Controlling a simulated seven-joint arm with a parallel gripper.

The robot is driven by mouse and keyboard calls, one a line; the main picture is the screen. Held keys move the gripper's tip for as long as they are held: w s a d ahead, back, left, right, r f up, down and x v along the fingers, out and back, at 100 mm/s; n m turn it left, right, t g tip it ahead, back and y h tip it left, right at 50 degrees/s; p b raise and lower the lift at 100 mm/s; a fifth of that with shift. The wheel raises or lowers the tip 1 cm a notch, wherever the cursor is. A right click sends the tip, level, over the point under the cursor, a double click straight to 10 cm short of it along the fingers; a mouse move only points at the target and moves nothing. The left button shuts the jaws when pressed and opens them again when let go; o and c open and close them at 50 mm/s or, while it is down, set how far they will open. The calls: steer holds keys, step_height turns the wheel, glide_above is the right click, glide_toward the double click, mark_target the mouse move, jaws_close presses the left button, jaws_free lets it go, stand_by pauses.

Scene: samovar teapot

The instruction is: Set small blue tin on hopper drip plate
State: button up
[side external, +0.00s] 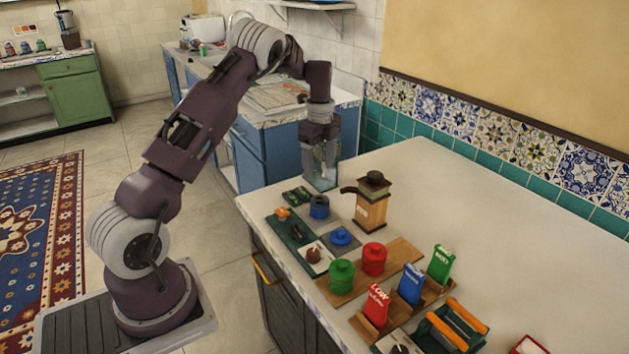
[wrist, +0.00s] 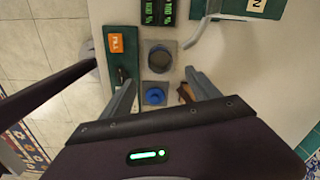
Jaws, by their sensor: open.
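The small blue tin (side external: 319,208) stands upright with a dark open-looking top, left of the wooden hopper (side external: 371,212). In the wrist view its round dark top (wrist: 159,58) shows on a grey square. A low blue lid-like piece (side external: 340,237) lies on another grey square; it also shows in the wrist view (wrist: 154,95). The hopper has a dark top and a short spout toward the tin. I cannot single out its drip plate with certainty. My gripper (side external: 321,184) points down above and behind the tin, open and empty. Its fingers (wrist: 161,75) are spread in the wrist view.
A dark green mat (side external: 289,226) with an orange FILL tag (wrist: 117,44) lies left of the tin. Green (side external: 342,276) and red (side external: 374,259) canisters stand in front on a wooden board, with several upright packets to their right. The counter (side external: 440,190) behind is clear.

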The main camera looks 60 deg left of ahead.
steer(key=s+d+r+n+t, duration=0.1)
steer(key=s+d+r+n, duration=0.25)
steer(key=d+r, duration=0.5)
steer(key=s+d+r+n+t, duration=0.25)
steer(key=s+d+r, duration=0.25)
steer(key=d+r, duration=0.3)
steer(key=s+d+n+t, duration=0.1)
steer(key=s+d+n, duration=0.3)
steer(key=s, duration=0.7)
steer(key=s+d+r+n+t, duration=0.1)
steer(key=s+d+n, duration=0.3)
steer(key=s, duration=0.7)
steer(key=d, duration=0.2)
steer(key=shift+s+d+r+n, duration=0.15)
steer(key=shift+d+r+n, duration=0.05)
steer(key=shift+d+n, duration=0.2)
